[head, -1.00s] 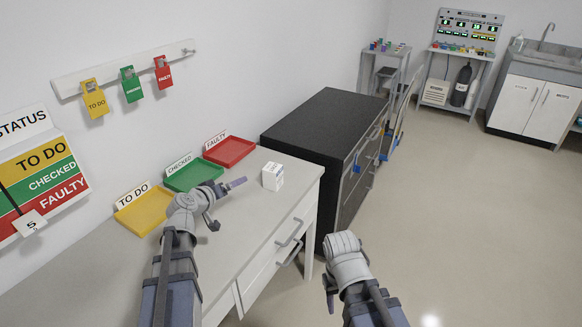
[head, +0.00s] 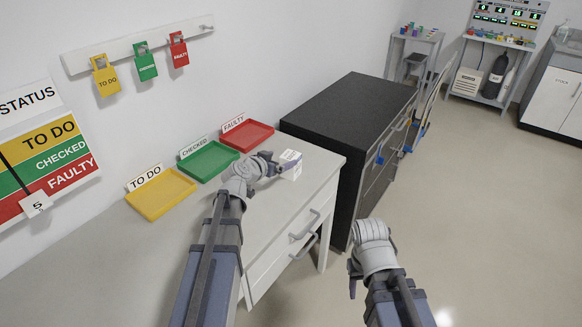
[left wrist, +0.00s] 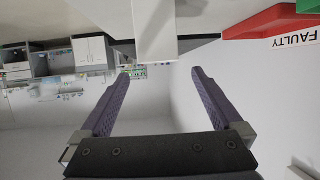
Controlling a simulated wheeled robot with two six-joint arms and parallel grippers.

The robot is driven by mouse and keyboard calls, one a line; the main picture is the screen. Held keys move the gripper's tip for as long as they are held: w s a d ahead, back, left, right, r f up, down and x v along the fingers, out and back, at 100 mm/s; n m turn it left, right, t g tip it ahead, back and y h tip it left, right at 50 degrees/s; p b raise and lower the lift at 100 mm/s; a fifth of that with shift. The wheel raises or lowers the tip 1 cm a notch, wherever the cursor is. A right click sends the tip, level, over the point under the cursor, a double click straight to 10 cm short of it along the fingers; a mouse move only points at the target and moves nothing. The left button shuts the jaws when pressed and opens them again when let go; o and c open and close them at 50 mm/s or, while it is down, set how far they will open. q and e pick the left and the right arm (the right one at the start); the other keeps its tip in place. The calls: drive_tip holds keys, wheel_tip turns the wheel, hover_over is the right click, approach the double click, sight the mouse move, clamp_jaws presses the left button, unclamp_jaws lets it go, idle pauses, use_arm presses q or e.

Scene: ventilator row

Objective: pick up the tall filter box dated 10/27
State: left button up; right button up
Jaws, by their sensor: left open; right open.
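A small white box (head: 291,160) stands upright on the white table near its far right end. Its print is too small to read, so I cannot tell its date. My left gripper (head: 273,165) is open over the table, just left of the box and partly covering it in the head view. In the left wrist view, which is upside down, the white box (left wrist: 154,30) appears ahead, between the lines of the open fingers (left wrist: 160,75), with nothing gripped. My right gripper (head: 352,280) is open and empty, low over the floor to the right of the table.
Yellow (head: 160,205), green (head: 208,162) and red (head: 247,136) trays line the wall side of the table. A black-topped cabinet (head: 350,110) stands just past the table's end. Tags hang from a wall rail (head: 140,46). Floor at right is clear.

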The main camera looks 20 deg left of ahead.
sight(290, 156)
use_arm(q)
drive_tip(key=b+x, duration=0.2)
drive_tip(key=x, duration=0.2)
drive_tip(key=shift+d+f, duration=0.1)
drive_tip(key=shift+f, duration=0.05)
drive_tip(key=shift+w+d+f, duration=0.1)
drive_tip(key=shift+w+d, duration=0.05)
drive_tip(key=shift+w, duration=0.35)
drive_tip(key=shift+s, duration=0.1)
clamp_jaws()
